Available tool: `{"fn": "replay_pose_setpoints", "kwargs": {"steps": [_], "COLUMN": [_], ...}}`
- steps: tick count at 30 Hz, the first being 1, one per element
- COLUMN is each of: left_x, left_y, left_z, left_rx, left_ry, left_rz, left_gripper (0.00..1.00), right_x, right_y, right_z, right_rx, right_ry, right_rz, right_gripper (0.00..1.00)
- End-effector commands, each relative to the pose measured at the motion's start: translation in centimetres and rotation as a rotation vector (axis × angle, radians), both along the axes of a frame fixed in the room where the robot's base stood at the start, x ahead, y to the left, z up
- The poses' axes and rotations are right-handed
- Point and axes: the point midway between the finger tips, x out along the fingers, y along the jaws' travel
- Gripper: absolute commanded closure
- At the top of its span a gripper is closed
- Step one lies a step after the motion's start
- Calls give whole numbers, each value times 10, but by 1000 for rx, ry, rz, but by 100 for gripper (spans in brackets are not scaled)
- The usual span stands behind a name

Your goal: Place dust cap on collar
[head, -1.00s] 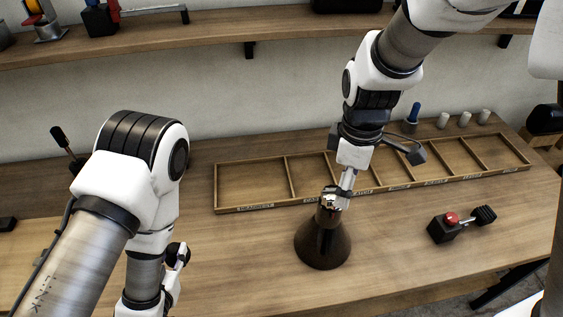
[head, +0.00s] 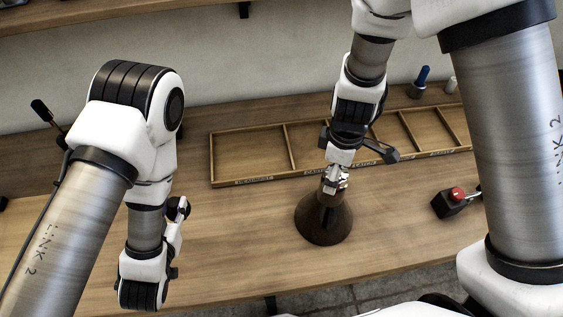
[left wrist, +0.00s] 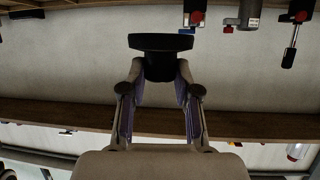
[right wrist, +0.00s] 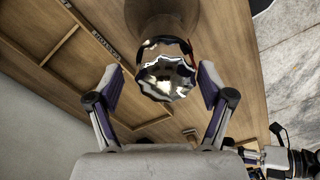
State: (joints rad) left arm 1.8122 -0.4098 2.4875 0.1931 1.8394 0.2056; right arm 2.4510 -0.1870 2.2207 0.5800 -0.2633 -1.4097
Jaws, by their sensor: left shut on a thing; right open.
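My left gripper (left wrist: 160,90) is shut on a black part with a wide flat disc and a narrower stem, likely the dust cap (left wrist: 160,42). In the head view my left gripper (head: 180,212) is turned away over the left of the bench, and the part is hard to make out. A dark brown cone (head: 323,224) stands upright on the bench. A shiny faceted metal piece (right wrist: 167,78) with a dark ring sits at its top, perhaps the collar. My right gripper (right wrist: 157,92) is open, its fingers apart on either side of the metal piece; contact is not visible. It also shows in the head view (head: 335,180).
A shallow wooden tray with compartments (head: 212,160) lies behind the cone. A black box with a red button (head: 457,194) is to the right. A blue-topped item (head: 422,76) stands behind the tray. The bench between my left gripper and the cone is clear.

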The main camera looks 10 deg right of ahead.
Motion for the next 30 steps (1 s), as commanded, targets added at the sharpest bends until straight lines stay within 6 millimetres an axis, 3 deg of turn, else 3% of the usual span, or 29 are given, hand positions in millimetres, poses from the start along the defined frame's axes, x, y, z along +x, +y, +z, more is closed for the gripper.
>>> {"fn": "replay_pose_setpoints", "kwargs": {"steps": [5,9,10,17,24,30], "left_x": [0,0,0,0,0,0], "left_y": [0,0,0,0,0,0], "left_z": [0,0,0,-1,-12,-11], "left_rx": [0,0,0,0,0,0], "left_ry": [0,0,0,0,0,0], "left_rz": [0,0,0,0,0,0], "left_gripper": [98,98,98,98,98,98], "right_x": [0,0,0,0,0,0], "right_y": [0,0,0,0,0,0], "right_z": [0,0,0,0,-2,0], "right_rx": [0,0,0,0,0,-1], "right_ry": [0,0,0,0,1,1], "right_rz": [0,0,1,-4,-163,-187], "right_gripper": [23,73,80,80,80,80]}}
